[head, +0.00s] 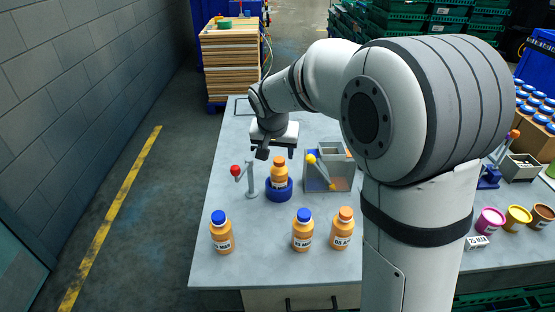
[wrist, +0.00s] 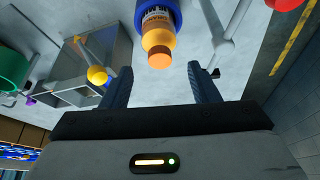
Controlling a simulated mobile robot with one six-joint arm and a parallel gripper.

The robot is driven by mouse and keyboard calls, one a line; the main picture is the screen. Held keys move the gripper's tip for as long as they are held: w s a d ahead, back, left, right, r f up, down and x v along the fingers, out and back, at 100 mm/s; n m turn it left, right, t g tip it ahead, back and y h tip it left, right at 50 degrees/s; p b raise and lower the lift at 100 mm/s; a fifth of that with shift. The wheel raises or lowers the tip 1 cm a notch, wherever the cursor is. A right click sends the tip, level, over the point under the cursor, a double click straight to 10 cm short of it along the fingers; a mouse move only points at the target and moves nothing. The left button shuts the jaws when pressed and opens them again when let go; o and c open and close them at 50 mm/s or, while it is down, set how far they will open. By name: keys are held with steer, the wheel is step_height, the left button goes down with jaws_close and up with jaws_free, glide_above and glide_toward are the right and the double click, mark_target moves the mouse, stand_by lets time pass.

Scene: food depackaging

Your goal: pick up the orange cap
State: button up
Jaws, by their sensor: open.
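An orange bottle (head: 279,178) with an orange cap (head: 279,160) stands upright in a round blue holder (head: 279,191) on the grey table. My gripper (head: 276,153) is right above and behind it, pointing down, open and empty. In the wrist view the orange cap (wrist: 160,58) points toward my gripper (wrist: 161,76), roughly centred between the two dark fingers and a little beyond their tips. I see no contact. A second orange-capped bottle (head: 342,230) stands at the table front, beside two blue-capped bottles (head: 303,231) (head: 222,233).
A post with a red knob (head: 236,171) stands left of the holder. A grey box (head: 340,170) with a yellow-knobbed lever (head: 311,159) stands close on its right. Colourful jars (head: 490,221) are at the far right.

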mark_target(279, 160)
steer(key=x, duration=0.1)
steer(key=p+x, duration=0.1)
steer(key=x, duration=0.1)
steer(key=shift+w+d+f, duration=0.1)
steer(key=shift+w, duration=0.35)
steer(key=shift+w+f, duration=0.2)
steer(key=shift+f, duration=0.3)
steer(key=shift+c, duration=0.4)
steer(key=c, duration=1)
steer(key=shift+o, duration=0.2)
step_height(279, 160, up, 10)
steer(key=b, duration=0.1)
